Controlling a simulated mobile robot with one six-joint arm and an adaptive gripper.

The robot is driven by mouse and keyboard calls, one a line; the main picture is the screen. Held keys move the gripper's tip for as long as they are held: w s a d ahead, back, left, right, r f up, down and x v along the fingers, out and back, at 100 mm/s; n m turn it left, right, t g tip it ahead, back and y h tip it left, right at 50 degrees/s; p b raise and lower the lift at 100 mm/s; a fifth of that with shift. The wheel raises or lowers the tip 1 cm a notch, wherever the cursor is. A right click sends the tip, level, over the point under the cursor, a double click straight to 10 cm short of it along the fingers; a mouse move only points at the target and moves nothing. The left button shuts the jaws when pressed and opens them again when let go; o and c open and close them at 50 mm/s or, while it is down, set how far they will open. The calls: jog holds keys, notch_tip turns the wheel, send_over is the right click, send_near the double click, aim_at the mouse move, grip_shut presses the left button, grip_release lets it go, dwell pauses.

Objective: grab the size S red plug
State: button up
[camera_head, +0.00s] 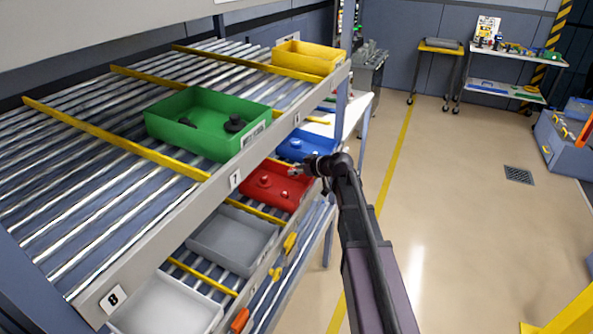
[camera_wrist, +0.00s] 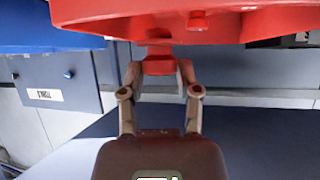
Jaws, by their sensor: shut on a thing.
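A red bin (camera_head: 262,203) on the lower rack shelf holds a few red plugs (camera_head: 265,181), and one lies near its front side (camera_head: 284,195). My gripper (camera_head: 297,169) is at the bin's far right side, small in the head view. In the wrist view, my gripper (camera_wrist: 158,77) is shut on a small red piece (camera_wrist: 158,64) that looks like a red plug. The red bin also shows there along the top (camera_wrist: 120,12), with another red plug (camera_wrist: 197,20). No size marking is readable, so I cannot tell the held plug's size.
A blue bin (camera_head: 318,142) stands beyond the red one, and a grey bin (camera_head: 235,241) nearer. A green bin (camera_head: 190,107) with dark parts and a yellow bin (camera_head: 305,55) sit on the upper shelf, whose edge overhangs the left side.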

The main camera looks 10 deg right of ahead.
jog(key=shift+r+p, duration=2.05)
jog(key=shift+r, duration=0.45)
